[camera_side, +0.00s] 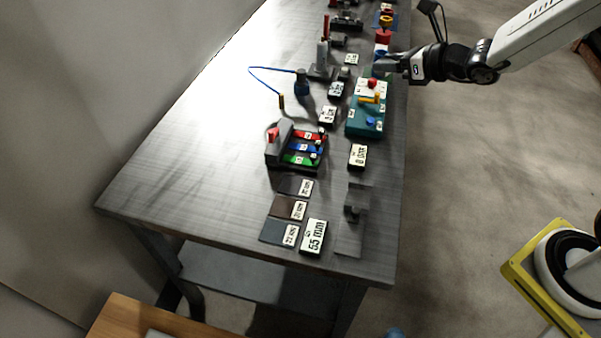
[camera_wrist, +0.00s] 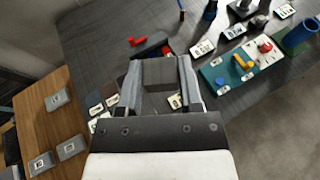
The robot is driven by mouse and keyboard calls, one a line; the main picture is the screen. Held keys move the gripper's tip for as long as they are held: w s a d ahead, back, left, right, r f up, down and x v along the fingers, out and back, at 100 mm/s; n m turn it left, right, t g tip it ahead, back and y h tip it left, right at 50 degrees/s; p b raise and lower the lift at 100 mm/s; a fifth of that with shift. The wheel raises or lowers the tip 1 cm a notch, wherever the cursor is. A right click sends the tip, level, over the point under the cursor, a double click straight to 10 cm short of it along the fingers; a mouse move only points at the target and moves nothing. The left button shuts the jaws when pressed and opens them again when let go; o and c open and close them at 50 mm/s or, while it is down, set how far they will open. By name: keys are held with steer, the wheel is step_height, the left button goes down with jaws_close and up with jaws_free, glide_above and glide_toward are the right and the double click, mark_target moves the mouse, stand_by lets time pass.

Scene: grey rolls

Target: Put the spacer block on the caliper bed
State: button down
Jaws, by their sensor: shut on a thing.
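My gripper (camera_side: 388,63) is at the upper right of the side view, above the far right edge of the bench. In the wrist view my gripper (camera_wrist: 160,80) is shut on a dark grey block (camera_wrist: 160,72), which I take as the spacer block. The block sits between the two grey fingers, clear of the bench. What looks like the caliper bed (camera_side: 349,239) is a grey strip with a raised jaw near the bench's front right, between the "0 mm" and "55 mm" cards. In the wrist view I cannot make the bed out; my gripper covers much of that area.
A teal tray (camera_side: 365,120) with coloured pieces is on the bench below my gripper. A blue cable (camera_side: 275,70) and upright stand (camera_side: 322,60) are farther back. Bare bench (camera_side: 190,150) lies left.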

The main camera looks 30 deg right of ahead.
steer(key=s+a+f+n+g+y, duration=0.2)
steer(key=a+f, duration=0.6)
steer(key=a, duration=0.4)
steer(key=s+a+f+n+g+y, duration=0.2)
steer(key=s+a+f+n+y, duration=0.2)
steer(key=a+f, duration=0.5)
steer(key=s+a, duration=0.1)
steer(key=a, duration=0.2)
steer(key=shift+a, duration=0.35)
steer(key=shift+f, duration=0.1)
glide_above(248, 209)
steer(key=s+d, duration=0.1)
steer(key=s, duration=0.1)
step_height(248, 209, down, 7)
steer(key=shift+d+f, duration=0.1)
steer(key=shift+f, duration=0.1)
steer(key=shift+w+a+f, duration=0.3)
steer(key=shift+w+f, duration=0.2)
steer(key=shift+f, duration=0.15)
steer(key=shift+w+a+f, duration=0.2)
steer(key=shift+w+f, duration=0.25)
steer(key=shift+f, duration=1.5)
